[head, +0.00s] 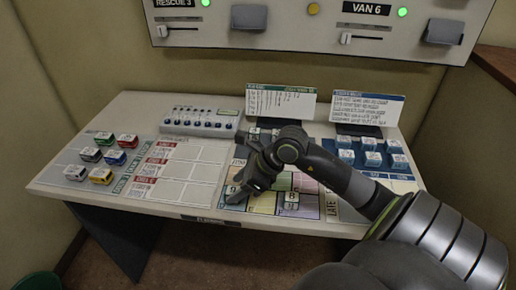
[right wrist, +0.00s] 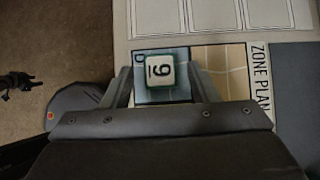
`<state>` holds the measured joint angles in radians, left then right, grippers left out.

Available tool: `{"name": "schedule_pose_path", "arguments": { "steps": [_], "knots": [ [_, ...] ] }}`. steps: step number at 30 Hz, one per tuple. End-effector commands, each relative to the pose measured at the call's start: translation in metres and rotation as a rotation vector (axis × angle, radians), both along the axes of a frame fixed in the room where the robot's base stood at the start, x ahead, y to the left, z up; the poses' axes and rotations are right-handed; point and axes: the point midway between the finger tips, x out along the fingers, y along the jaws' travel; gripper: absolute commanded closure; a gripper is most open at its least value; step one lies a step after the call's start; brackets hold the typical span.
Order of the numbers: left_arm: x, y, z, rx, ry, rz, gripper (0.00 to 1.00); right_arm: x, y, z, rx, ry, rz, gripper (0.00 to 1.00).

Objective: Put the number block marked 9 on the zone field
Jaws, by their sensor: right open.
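A white-topped number block with a dark green edge (right wrist: 160,72) sits on a blue field (right wrist: 179,94) of the zone plan in the right wrist view. Its mark looks like an underlined 9, seen turned. In the head view the block (head: 236,195) shows at the plan's left side, partly hidden by my gripper. My right gripper (head: 245,187) is open above the plan; in the right wrist view its fingers (right wrist: 163,90) stand either side of the block, with gaps. A small dark shape at the wrist view's left edge looks like my left gripper (right wrist: 20,82); its jaws are unclear.
Several white-topped blocks (head: 372,158) are at the right, and colored vehicle blocks (head: 101,176) at the left. Two cards (head: 281,101) (head: 367,109) stand at the back. A wall panel (head: 300,30) hangs above.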

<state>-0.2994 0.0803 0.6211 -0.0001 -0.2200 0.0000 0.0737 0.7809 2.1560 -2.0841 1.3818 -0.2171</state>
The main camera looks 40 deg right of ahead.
Motion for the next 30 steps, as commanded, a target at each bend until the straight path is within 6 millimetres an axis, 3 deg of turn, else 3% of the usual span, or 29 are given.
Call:
{"name": "schedule_pose_path", "arguments": {
  "steps": [15, 30],
  "knots": [
    [0.0, 0.0, 0.0, 0.0, 0.0, 0.0, 0.55, -0.026, -0.024, 0.042, -0.007, 0.001, -0.001, 0.46],
    [-0.001, 0.0, 0.008, 0.0, 0.001, 0.0, 0.55, -0.042, -0.037, 0.07, -0.003, 0.0, 0.0, 0.46]
  ]
}}
